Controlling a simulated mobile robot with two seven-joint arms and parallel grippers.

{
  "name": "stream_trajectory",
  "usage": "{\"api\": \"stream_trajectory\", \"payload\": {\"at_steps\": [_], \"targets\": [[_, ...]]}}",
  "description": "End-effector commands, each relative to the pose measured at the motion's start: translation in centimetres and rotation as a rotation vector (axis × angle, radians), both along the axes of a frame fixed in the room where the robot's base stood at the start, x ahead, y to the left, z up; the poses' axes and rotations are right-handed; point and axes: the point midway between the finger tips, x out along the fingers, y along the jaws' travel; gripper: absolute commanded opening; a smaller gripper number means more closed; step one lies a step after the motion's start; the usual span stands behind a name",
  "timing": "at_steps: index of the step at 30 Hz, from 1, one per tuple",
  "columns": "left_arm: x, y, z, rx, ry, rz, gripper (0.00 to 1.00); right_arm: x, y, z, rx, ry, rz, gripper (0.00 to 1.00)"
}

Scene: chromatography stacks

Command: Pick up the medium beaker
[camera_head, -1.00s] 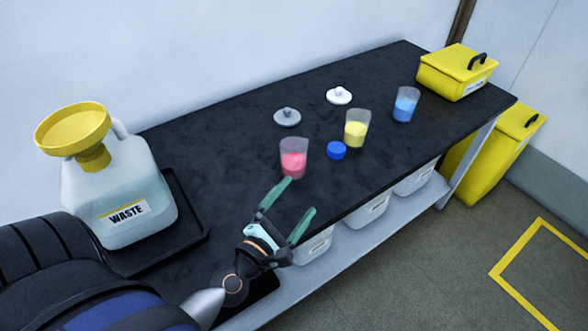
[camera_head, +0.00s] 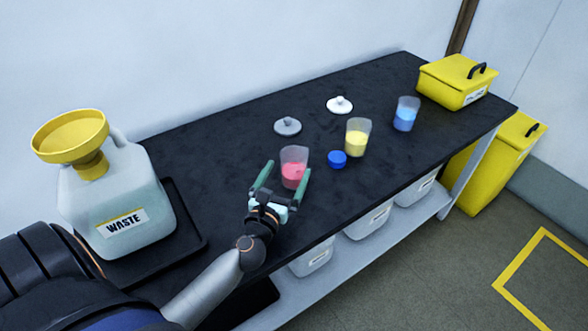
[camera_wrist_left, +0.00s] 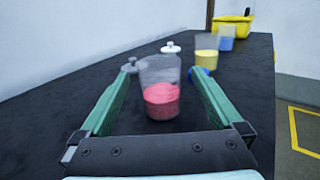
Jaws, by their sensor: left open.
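Three clear beakers stand on the black bench: one with pink contents (camera_head: 294,168), one with yellow contents (camera_head: 357,138) and one with blue contents (camera_head: 405,114). I cannot tell surely from their sizes which is the medium one. My left gripper (camera_head: 285,174) is open, with its green fingers pointing at the pink beaker. In the left wrist view the pink beaker (camera_wrist_left: 161,92) stands upright between the fingertips or just beyond them, and nothing is gripped. The yellow beaker (camera_wrist_left: 206,60) and blue beaker (camera_wrist_left: 227,39) are farther back. My right gripper is not in view.
A blue lid (camera_head: 337,159) lies right of the pink beaker. A grey lid (camera_head: 288,126) and a white lid (camera_head: 339,105) lie behind. A waste jug (camera_head: 124,190) with a yellow funnel stands left; a yellow box (camera_head: 456,84) sits at the far right end.

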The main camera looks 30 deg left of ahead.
Motion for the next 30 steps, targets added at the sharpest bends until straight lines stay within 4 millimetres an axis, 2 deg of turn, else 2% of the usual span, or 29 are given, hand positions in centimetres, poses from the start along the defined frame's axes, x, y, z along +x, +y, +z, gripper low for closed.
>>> {"api": "stream_trajectory", "payload": {"at_steps": [10, 20, 30], "targets": [[4.2, 1.4, -0.5, 0.002, -0.001, -0.001, 1.0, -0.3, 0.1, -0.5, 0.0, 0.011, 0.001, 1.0], [4.9, 1.6, -0.5, 0.0, 0.0, -0.001, 1.0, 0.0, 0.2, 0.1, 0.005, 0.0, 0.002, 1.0], [4.8, 1.6, -0.5, 0.001, 0.0, -0.001, 0.64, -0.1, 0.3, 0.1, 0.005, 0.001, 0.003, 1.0]]}}
